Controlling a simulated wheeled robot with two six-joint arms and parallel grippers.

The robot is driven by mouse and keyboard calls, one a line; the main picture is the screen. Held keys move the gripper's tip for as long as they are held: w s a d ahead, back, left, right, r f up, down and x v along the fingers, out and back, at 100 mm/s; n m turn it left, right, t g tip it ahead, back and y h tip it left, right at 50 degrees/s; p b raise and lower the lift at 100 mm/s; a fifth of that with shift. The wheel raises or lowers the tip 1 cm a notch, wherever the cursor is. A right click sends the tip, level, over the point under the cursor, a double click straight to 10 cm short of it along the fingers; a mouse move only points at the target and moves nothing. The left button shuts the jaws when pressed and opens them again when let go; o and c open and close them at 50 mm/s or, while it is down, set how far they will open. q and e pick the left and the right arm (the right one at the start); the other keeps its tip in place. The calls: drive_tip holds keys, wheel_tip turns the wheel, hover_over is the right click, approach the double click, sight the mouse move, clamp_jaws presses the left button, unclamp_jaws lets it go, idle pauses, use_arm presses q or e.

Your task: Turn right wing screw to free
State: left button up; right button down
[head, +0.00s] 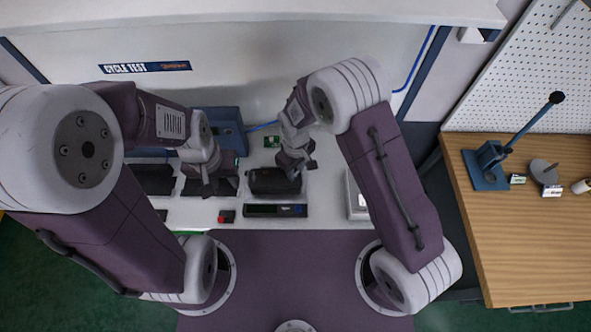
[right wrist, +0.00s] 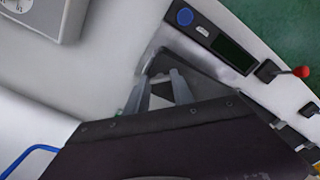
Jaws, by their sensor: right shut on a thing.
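A black box-like unit (head: 272,184) stands on the white bench, just below my right gripper. My right gripper (head: 297,167) reaches down at its upper right edge. In the right wrist view its two grey fingers (right wrist: 160,92) are close together over the dark unit (right wrist: 165,65). The gripper is shut on the right wing screw, which is small and mostly hidden between the fingers. My left gripper (head: 207,188) hangs over a dark tray (head: 224,186) to the left; its fingers are too small to judge.
A display panel (head: 275,210) and a red-buttoned box (head: 226,216) lie at the bench front. A blue box (head: 222,125) stands behind my left gripper. A pale scale-like box (head: 356,198) is to the right. A wooden table (head: 520,240) with a blue lever press (head: 487,165) stands further right.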

sight(296, 173)
drive_tip(key=n, duration=0.4)
drive_tip(key=shift+n, duration=2.5)
drive_tip(key=c, duration=1.1)
unclamp_jaws()
drive_tip(key=shift+b, duration=0.3)
drive_tip(key=shift+r, duration=0.45)
wheel_tip(296, 173, up, 8)
drive_tip(key=shift+r+b, duration=0.1)
drive_tip(key=shift+b, duration=0.7)
